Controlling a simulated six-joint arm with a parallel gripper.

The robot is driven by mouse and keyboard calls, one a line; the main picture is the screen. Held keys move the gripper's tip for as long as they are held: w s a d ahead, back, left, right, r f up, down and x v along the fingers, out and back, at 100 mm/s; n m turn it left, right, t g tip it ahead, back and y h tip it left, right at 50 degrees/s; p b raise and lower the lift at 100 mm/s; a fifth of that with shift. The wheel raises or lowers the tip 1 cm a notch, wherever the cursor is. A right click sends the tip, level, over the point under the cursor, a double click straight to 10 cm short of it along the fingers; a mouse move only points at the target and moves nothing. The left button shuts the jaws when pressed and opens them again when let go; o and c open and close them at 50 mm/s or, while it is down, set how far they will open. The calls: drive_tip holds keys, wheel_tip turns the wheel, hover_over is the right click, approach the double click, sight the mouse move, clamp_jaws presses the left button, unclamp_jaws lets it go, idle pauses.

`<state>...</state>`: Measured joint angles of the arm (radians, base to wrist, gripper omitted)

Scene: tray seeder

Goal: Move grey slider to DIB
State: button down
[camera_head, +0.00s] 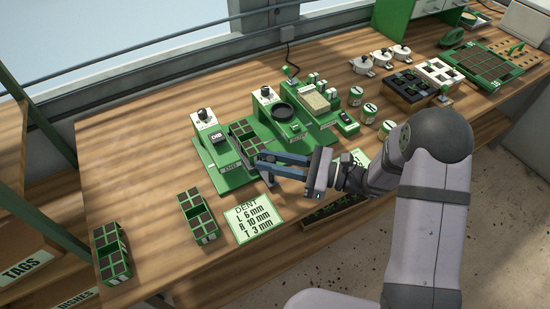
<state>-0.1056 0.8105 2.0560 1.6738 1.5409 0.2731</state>
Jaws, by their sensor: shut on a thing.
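A green tray seeder unit (213,165) stands left of the middle of the table, with a white control box and a dark knob (203,113) at its back.
A green sectioned tray (246,133) sits close behind my fingers. Two sectioned trays (198,217) (111,252) and a DENT card (253,218) lie in front. The table's far left is clear.

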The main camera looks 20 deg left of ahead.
drive_tip(key=shift+s+a, duration=0.9)
drive_tip(key=shift+a, duration=0.05)
drive_tip(key=c, duration=1.6)
unclamp_jaws()
drive_tip(key=shift+d, duration=0.1)
drive_tip(key=shift+w, duration=0.1)
drive_tip(key=shift+d+b, duration=1.05)
drive_tip(key=shift+d, duration=2.6)
